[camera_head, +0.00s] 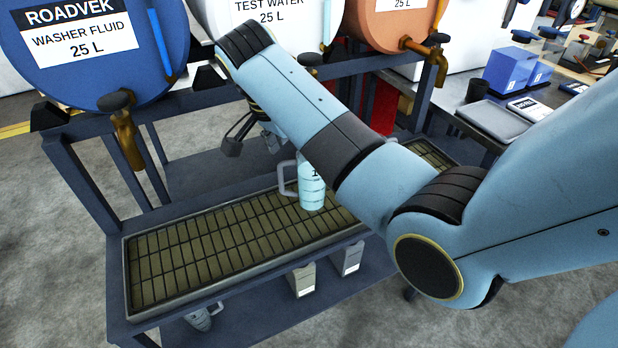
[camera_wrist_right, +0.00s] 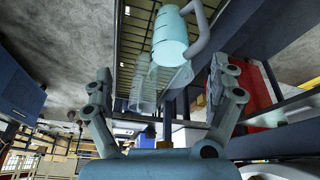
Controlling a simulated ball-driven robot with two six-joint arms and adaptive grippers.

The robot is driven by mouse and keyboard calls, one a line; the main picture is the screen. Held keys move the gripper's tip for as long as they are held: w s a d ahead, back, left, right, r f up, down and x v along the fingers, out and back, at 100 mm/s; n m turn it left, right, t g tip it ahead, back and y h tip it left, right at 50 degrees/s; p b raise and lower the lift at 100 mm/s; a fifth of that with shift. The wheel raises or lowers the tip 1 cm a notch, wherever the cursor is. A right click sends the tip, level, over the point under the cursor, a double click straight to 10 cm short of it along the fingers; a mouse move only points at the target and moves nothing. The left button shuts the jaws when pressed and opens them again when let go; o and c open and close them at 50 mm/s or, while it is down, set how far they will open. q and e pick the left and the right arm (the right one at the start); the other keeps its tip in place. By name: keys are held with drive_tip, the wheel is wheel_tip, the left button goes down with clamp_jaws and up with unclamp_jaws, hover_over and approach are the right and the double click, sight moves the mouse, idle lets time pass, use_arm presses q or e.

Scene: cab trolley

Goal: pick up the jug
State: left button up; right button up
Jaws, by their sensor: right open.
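The pale blue translucent jug (camera_head: 312,192) stands upright on the slatted drip tray (camera_head: 185,262) in the head view, its handle on the left and its upper part partly hidden by my right arm. My right gripper (camera_head: 252,142) is behind the forearm, left of and above the jug, apart from it. In the right wrist view the jug (camera_wrist_right: 171,38) shows at the top, its handle to the right. There my right gripper (camera_wrist_right: 162,70) has its fingers spread wide, with nothing held between them. My left gripper is not in view.
A blue washer fluid drum (camera_head: 90,75), a white test water drum (camera_head: 270,22) and an orange drum (camera_head: 395,25) sit on the frame behind the tray. A brass tap (camera_head: 126,138) hangs from the blue drum. Grey containers (camera_head: 303,280) show below the tray.

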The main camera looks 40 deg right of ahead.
sight(307, 165)
drive_tip(key=w+r+m, duration=0.3)
drive_tip(key=shift+g+h, duration=0.3)
drive_tip(key=shift+g, duration=0.1)
drive_tip(key=x, duration=0.5)
drive_tip(key=shift+w+f, duration=0.1)
drive_tip(key=shift+w, duration=0.05)
drive_tip(key=x, duration=0.1)
drive_tip(key=p+x, duration=0.1)
drive_tip(key=x, duration=0.3)
drive_tip(key=shift+s+d+f+p, duration=0.1)
drive_tip(key=shift+s+f+p, duration=0.05)
drive_tip(key=shift+s+p, duration=0.15)
drive_tip(key=c, duration=1.7)
